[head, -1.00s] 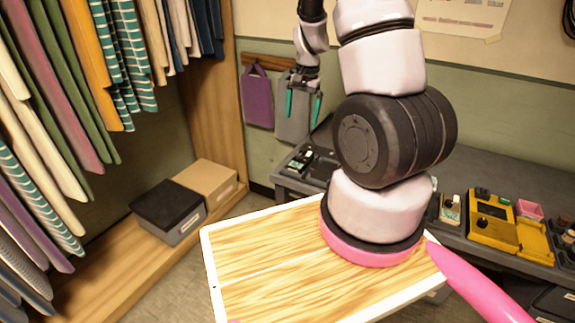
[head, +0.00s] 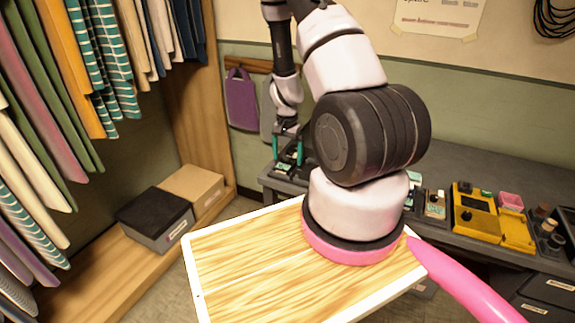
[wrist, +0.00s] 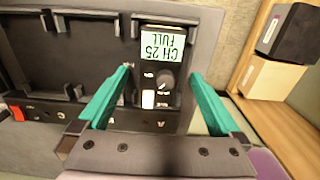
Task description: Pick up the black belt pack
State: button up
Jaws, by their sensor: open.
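The black belt pack (wrist: 150,76) stands in a slot of a dark dock in the wrist view. It has a green-and-white label reading "CH 25 FULL", a round knob and a small white part. My gripper (wrist: 161,82) is open, with its teal fingers on either side of the pack's lower part. I cannot tell whether either finger touches it. In the head view my gripper (head: 288,158) is low over the left end of the grey bench, and the pack is too small there to make out clearly.
The dock (wrist: 80,60) has empty bays left of the pack. Along the bench (head: 470,160) stand a yellow device (head: 476,215) and a pink box (head: 510,201). Two boxes, one dark-lidded (head: 155,215) and one tan (head: 192,186), sit on the wooden shelf at left, under hanging clothes.

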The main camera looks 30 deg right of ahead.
jog(key=shift+f, duration=0.95)
jog(key=shift+c, duration=0.3)
jog(key=c, duration=1.5)
jog(key=shift+r, duration=0.15)
